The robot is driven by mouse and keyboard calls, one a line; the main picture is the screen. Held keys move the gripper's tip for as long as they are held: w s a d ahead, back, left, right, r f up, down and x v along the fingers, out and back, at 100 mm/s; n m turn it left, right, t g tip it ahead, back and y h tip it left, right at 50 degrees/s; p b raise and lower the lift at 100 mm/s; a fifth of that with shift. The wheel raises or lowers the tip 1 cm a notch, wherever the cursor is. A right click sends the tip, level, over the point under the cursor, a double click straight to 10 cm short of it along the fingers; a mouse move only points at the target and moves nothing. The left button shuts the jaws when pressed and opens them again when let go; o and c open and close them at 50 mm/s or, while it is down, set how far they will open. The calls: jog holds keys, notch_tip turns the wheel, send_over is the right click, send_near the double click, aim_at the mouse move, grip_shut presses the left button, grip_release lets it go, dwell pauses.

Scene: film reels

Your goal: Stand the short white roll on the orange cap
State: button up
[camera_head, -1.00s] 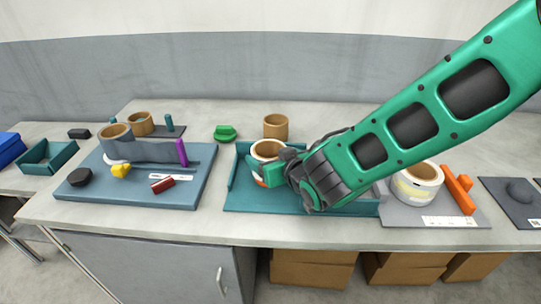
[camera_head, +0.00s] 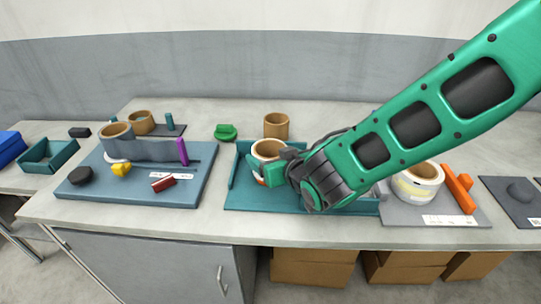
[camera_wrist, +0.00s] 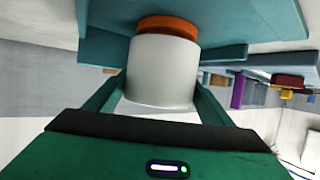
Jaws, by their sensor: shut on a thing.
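The short white roll (camera_head: 266,162) has a brown core and is upright over the teal tray in the head view. My gripper (camera_head: 284,166) is shut on it from the right side. In the wrist view, the roll (camera_wrist: 162,72) is between the two fingers of my gripper (camera_wrist: 158,95). The orange cap (camera_wrist: 168,26) is directly beneath the roll there, against its lower end, roughly centred; I cannot tell whether they touch fully. In the head view only a sliver of orange (camera_head: 262,182) shows below the roll. My gripper hides the roll's right side.
The teal tray (camera_head: 236,200) has a raised left wall. A brown ring (camera_head: 276,125) stands behind it. A wide white roll (camera_head: 414,190) and an orange bar (camera_head: 460,194) are on a grey mat at right. A blue board (camera_head: 90,190) with small items lies at left.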

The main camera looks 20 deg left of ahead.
jog(key=shift+f, duration=0.5)
dwell(0.3)
jog(key=o, duration=0.9)
jog(key=shift+o, duration=0.2)
jog(key=v, duration=1.1)
jog(key=shift+w+r, duration=0.1)
dwell(0.4)
